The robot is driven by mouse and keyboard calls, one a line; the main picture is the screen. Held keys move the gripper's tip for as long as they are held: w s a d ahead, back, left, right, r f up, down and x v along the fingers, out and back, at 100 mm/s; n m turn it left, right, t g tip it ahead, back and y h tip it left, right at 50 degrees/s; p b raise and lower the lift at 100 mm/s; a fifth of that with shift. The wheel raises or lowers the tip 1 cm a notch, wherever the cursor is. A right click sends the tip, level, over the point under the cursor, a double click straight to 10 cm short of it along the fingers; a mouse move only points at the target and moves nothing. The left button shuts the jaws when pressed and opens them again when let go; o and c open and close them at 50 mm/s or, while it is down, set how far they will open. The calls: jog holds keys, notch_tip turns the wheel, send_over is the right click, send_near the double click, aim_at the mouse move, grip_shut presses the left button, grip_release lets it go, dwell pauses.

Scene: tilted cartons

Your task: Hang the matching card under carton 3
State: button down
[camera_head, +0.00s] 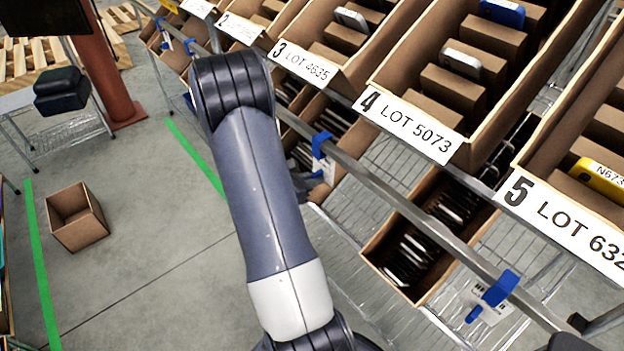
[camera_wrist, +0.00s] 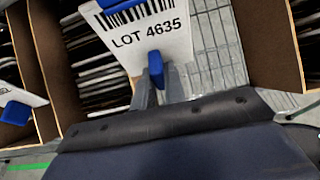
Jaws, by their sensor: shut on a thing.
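A white card (camera_wrist: 152,38) with a barcode and "LOT 4635" fills the upper middle of the wrist view. My gripper (camera_wrist: 158,84) is shut on the card's blue tab (camera_wrist: 155,66) at its lower edge. More blue shows at the card's top, cut off by the frame. In the head view, carton 3 (camera_head: 332,60) carries a label (camera_head: 303,64) reading "3 LOT 4635". A blue piece (camera_head: 321,145) shows at the rail below it, with my gripper (camera_head: 322,178) partly hidden behind my arm. Whether the card is seated on the rail cannot be told.
A metal rail (camera_head: 385,188) runs below the tilted cartons. A blue clip with a card (camera_head: 492,297) is on it at lower right. Lower boxes of dark items (camera_head: 410,258) stand beneath. Another card with a blue clip (camera_wrist: 15,112) is left in the wrist view. An empty box (camera_head: 77,217) stands on open floor.

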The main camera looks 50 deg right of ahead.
jog(key=c, duration=1.4)
grip_release()
jog(key=shift+a, duration=0.1)
jog(key=v, duration=1)
jog(key=shift+w+a+r, duration=0.1)
jog(key=shift+a, duration=0.25)
